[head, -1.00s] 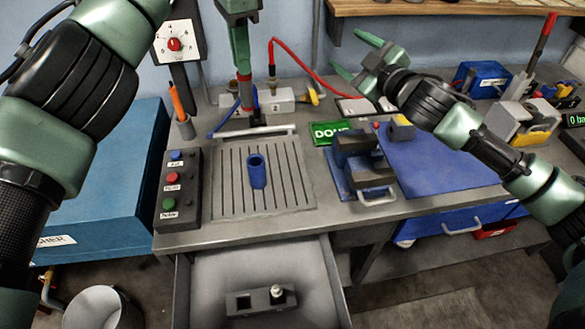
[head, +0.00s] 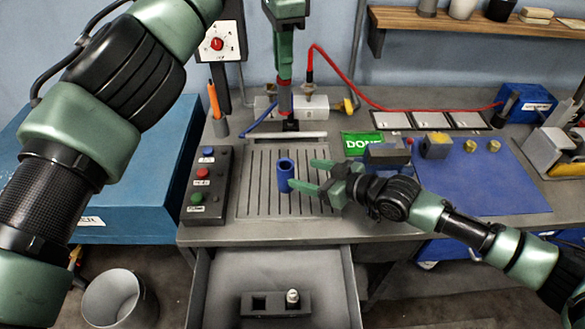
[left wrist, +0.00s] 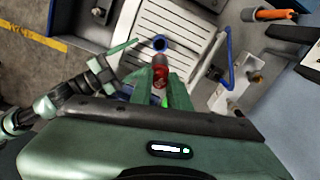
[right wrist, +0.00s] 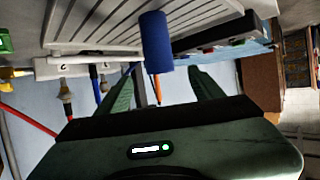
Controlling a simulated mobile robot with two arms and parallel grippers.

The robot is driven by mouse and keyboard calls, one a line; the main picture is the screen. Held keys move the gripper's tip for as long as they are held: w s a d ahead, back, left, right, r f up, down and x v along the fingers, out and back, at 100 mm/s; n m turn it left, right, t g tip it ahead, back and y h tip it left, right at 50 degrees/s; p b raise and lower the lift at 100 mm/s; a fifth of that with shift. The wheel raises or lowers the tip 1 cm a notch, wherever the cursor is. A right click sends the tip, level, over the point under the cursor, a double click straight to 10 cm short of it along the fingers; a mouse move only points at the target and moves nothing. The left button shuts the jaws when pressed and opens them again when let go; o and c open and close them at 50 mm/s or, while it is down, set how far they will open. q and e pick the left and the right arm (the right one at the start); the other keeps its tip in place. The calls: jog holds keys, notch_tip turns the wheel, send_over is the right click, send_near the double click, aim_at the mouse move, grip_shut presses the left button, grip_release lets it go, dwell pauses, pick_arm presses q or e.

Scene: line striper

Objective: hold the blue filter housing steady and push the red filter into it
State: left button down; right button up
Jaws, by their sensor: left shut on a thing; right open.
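The blue filter housing (head: 285,175) is an upright open-topped cylinder on the grey slatted plate (head: 250,208). It also shows in the left wrist view (left wrist: 160,44) and the right wrist view (right wrist: 156,42). My left gripper (head: 286,82) points down and is shut on the red filter (left wrist: 160,76), above and behind the housing in the head view. The fingers partly hide the filter. My right gripper (head: 308,174) is open just right of the housing, fingers pointing at it. In the right wrist view the housing lies ahead of the gap between the fingers, apparently untouched.
A button box (head: 208,185) stands left of the plate. A green DONE sign (head: 362,143) and a blue mat (head: 480,180) are to the right. A red hose (head: 345,75) arcs behind. An open drawer (head: 325,268) juts out below the plate.

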aim_at(292, 170)
jog(key=x, duration=0.8)
jog(key=shift+w, duration=0.15)
grip_shut()
pick_arm(q)
jog(key=shift+m, duration=0.5)
notch_tip(292, 170, down, 9)
jog(key=shift+w+a+f, duration=0.1)
jog(key=shift+a+f, duration=0.05)
notch_tip(292, 170, down, 6)
jog(key=shift+f, duration=0.15)
